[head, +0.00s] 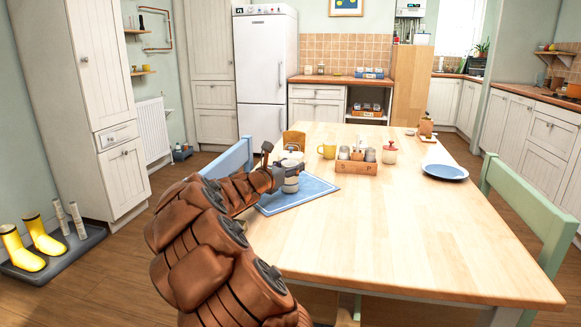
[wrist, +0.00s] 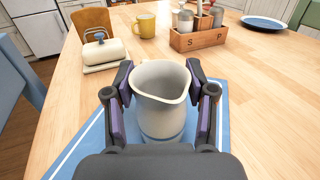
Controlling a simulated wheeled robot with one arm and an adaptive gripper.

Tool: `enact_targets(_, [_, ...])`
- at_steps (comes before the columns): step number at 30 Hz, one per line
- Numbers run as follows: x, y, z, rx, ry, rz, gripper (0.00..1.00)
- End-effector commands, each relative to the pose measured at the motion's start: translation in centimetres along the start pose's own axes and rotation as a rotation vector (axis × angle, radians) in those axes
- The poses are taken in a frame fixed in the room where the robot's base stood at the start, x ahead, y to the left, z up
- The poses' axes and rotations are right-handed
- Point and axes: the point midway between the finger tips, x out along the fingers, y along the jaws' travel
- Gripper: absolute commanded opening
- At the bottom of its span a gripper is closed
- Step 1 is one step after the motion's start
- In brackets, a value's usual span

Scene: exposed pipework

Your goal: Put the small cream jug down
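The small cream jug (wrist: 160,98) is upright between the two fingers of my gripper (wrist: 160,88) in the wrist view, with its spout toward the lower right. The fingers are closed against its sides. In the head view the jug (head: 291,184) shows at the end of my arm, partly behind my gripper (head: 278,174). The blue mat with a white border (head: 312,193) lies under it on the table; it also fills the area around the jug in the wrist view (wrist: 88,152). I cannot tell whether the jug's base touches the mat.
A butter dish (wrist: 104,53), a yellow mug (wrist: 146,25) and a wooden caddy (wrist: 196,37) with shakers stand beyond the mat. A red-topped jar (head: 390,153) and a blue plate (head: 445,172) are farther right. The table's near right (head: 420,235) is clear.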

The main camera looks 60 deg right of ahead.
Motion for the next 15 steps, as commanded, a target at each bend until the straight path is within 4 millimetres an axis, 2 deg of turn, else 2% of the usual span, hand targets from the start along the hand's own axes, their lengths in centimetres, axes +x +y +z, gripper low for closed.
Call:
enact_targets(1, [0.00,0.00,0.05,0.001,0.000,0.000,0.63])
enact_targets(6, [0.00,0.00,0.04,0.001,0.000,0.000,0.79])
enact_targets(15, [0.00,0.00,0.12,0.001,0.000,0.000,0.79])
